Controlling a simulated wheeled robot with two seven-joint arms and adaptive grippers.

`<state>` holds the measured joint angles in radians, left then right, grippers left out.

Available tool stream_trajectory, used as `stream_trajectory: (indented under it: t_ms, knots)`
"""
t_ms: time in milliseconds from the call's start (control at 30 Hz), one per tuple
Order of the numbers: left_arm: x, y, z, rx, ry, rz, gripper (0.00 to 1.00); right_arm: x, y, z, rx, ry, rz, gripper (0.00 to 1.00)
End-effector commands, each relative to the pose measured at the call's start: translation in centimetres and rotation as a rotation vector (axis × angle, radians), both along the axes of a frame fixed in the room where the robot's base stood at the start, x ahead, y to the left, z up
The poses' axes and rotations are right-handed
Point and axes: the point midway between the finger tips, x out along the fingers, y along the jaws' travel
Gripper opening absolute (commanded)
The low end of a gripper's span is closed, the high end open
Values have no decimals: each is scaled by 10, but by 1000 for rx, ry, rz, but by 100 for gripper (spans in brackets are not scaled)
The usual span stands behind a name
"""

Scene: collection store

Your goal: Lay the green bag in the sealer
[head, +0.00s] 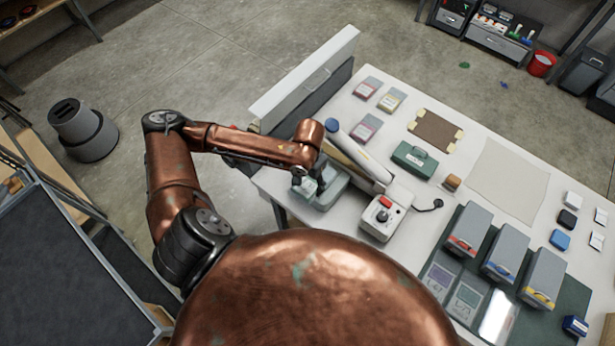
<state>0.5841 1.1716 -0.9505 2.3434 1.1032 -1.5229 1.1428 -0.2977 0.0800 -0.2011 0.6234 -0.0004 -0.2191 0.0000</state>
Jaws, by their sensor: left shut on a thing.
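My left gripper (304,186) is low over a grey-green tray (332,196) at the table's near left corner. It is shut on a small pale green thing that looks like the green bag (309,190); my arm hides much of it. The sealer (386,216) is right of the gripper, a pale box with a red button and a black knob. A long bar (358,157) runs from it toward the back left. The bag is apart from the sealer. My right gripper is not in view.
Several flat bags (367,128) lie behind the sealer. Grey boxes (465,229) stand on a dark mat at right. A raised panel (306,82) edges the table's left side.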

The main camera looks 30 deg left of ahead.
Motion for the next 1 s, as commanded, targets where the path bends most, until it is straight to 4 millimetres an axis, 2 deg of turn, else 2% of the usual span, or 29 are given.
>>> stream_trajectory:
  t_ms: [167, 667, 1000]
  knots:
    - [4, 2, -5, 2, -1, -5, 33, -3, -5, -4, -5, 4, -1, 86]
    - [49, -2, -15, 1, -2, -5, 33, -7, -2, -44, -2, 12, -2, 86]
    - [79, -5, -20, 0, 0, -3, 33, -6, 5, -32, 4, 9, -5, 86]
